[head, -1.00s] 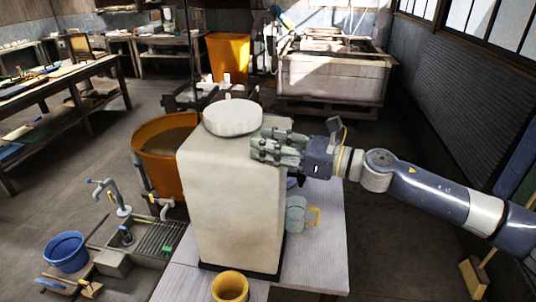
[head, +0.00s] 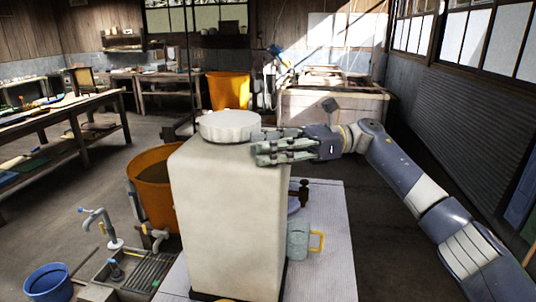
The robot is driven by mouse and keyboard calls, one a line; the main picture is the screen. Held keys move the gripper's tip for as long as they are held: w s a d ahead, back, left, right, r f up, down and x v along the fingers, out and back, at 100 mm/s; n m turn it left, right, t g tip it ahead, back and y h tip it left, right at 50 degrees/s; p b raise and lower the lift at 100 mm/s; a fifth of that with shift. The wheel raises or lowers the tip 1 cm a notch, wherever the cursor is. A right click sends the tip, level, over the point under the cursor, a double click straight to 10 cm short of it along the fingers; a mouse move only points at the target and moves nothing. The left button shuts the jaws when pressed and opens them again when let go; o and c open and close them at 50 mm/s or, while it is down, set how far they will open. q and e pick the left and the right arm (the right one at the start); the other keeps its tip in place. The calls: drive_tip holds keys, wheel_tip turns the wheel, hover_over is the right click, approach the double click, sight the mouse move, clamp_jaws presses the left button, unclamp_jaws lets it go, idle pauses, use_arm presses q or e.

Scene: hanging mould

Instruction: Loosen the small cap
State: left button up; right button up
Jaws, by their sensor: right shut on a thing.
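The tall pale plaster mould (head: 225,220) stands upright on the table in the head view. A large round white lid (head: 228,126) lies on its top. My right gripper (head: 262,148) is at the upper right edge of the mould, just right of the lid. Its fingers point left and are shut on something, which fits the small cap. The fingers hide the small cap, so I cannot see its shape or how it sits. My left gripper is out of view.
A light table (head: 328,262) carries the mould, with a greenish jug with a yellow handle (head: 298,241) to its right. An orange tub (head: 152,175) stands behind left. A tap (head: 98,222) and blue bucket (head: 48,283) are at lower left.

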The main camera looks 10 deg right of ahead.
drive_tip(key=shift+n+g, duration=0.6)
drive_tip(key=shift+g, duration=0.3)
drive_tip(key=o, duration=1.1)
drive_tip(key=shift+a, duration=0.15)
drive_tip(key=w+d, duration=0.1)
drive_tip(key=d, duration=0.6)
drive_tip(key=shift+d, duration=0.2)
drive_tip(key=shift+w, duration=0.1)
